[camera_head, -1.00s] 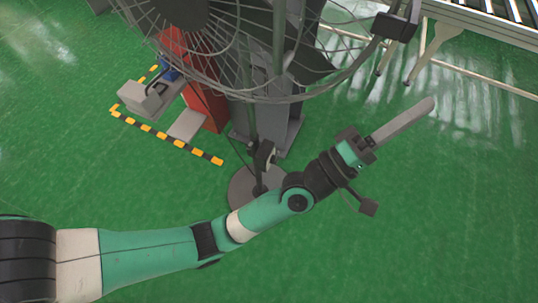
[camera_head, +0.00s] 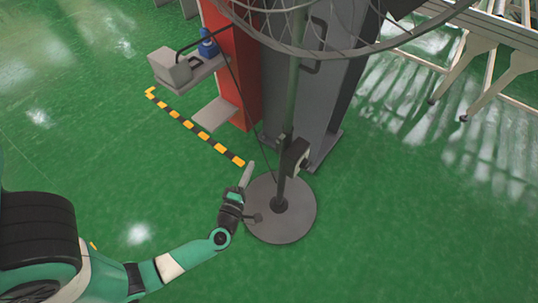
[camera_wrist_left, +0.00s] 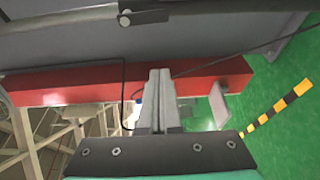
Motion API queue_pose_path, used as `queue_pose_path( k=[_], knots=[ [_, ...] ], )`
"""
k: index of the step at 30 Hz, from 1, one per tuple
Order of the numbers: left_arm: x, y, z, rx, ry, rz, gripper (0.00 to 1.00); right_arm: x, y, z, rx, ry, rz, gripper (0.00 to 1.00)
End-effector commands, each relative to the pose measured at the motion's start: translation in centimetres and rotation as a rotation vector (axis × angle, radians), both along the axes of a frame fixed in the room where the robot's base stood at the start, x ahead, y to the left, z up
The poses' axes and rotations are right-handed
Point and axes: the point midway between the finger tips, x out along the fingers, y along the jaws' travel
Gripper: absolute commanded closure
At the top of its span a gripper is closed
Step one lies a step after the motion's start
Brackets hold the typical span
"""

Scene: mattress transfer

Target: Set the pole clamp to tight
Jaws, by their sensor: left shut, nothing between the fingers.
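The pole clamp (camera_head: 294,157) is a dark block with a pale face on the thin upright pole (camera_head: 291,100) of a wire-cage fan (camera_head: 340,45), low above its round grey base (camera_head: 283,225). My left gripper (camera_head: 249,172) is shut and empty, left of the pole and apart from the clamp, its fingers pointing up in the picture. The left wrist view shows its closed fingers (camera_wrist_left: 159,78). Ahead of them a dark bar crosses the top with a collar (camera_wrist_left: 150,16) and small round knob; I cannot tell whether this is the clamp. My right gripper is not in view.
A grey column (camera_head: 330,110) and a red post (camera_head: 237,60) stand behind the pole. A grey box (camera_head: 170,68) sits on a shelf at the left. Yellow-black floor tape (camera_head: 195,128) runs below it. A conveyor frame (camera_head: 480,50) stands at upper right. Green floor is open in front.

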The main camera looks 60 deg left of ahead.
Motion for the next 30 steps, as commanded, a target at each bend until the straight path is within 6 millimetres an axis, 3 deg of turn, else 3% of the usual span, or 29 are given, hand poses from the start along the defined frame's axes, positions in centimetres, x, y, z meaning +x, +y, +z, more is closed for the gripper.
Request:
queue_pose_path(
  k=[13,26,30],
  knots=[
    [1.0,0.9,0.0,-0.001,-0.005,0.002,1.0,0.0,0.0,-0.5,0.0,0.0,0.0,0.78],
    [7.3,7.2,-0.1,0.001,-0.006,0.001,1.0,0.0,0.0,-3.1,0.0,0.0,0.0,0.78],
    [8.4,4.8,0.0,0.0,-0.004,-0.009,1.0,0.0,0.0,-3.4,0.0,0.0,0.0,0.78]
  ],
)
